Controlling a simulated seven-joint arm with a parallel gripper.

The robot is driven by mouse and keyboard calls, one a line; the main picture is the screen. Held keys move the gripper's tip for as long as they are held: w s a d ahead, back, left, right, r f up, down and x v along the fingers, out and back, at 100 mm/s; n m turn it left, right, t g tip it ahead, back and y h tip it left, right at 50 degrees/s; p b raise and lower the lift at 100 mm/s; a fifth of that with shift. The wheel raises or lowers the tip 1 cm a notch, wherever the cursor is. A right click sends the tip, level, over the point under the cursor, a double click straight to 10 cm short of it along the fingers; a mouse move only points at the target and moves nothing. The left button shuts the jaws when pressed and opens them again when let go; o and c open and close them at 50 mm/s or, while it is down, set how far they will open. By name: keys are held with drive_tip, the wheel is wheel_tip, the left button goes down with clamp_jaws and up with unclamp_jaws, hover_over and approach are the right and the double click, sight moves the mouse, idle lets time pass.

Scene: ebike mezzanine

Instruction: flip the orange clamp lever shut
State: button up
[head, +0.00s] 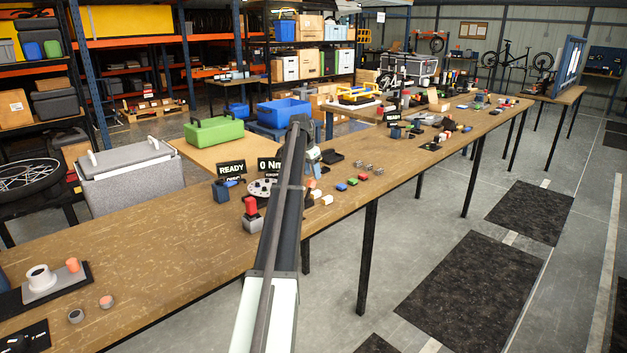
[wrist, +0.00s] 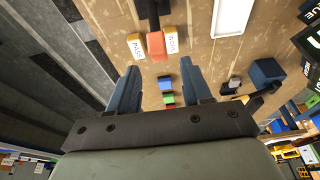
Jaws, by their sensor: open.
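The orange lever (wrist: 155,44) lies near the top of the wrist view, at the end of a dark bar (wrist: 150,12). A white lettered block (wrist: 136,46) is on its left and another (wrist: 170,40) on its right; I cannot read the lettering for sure. My gripper (wrist: 160,66) is open, with its two blue-grey fingers apart and nothing between them. The lever appears just beyond the fingertips, in line with the gap, and I see no contact. In the head view, my arm hides part of this area, and the gripper (head: 314,158) shows only partly beside it.
Small blue (head: 341,187), green (head: 352,181) and red (head: 364,176) blocks lie on the long bench (head: 150,265). A red-topped grey device (head: 252,222) and a READY sign (head: 231,169) stand left of my arm. The bench's front edge is close by.

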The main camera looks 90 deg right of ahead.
drive_tip(key=v, duration=0.8)
drive_tip(key=shift+r, duration=0.3)
drive_tip(key=shift+w, duration=0.1)
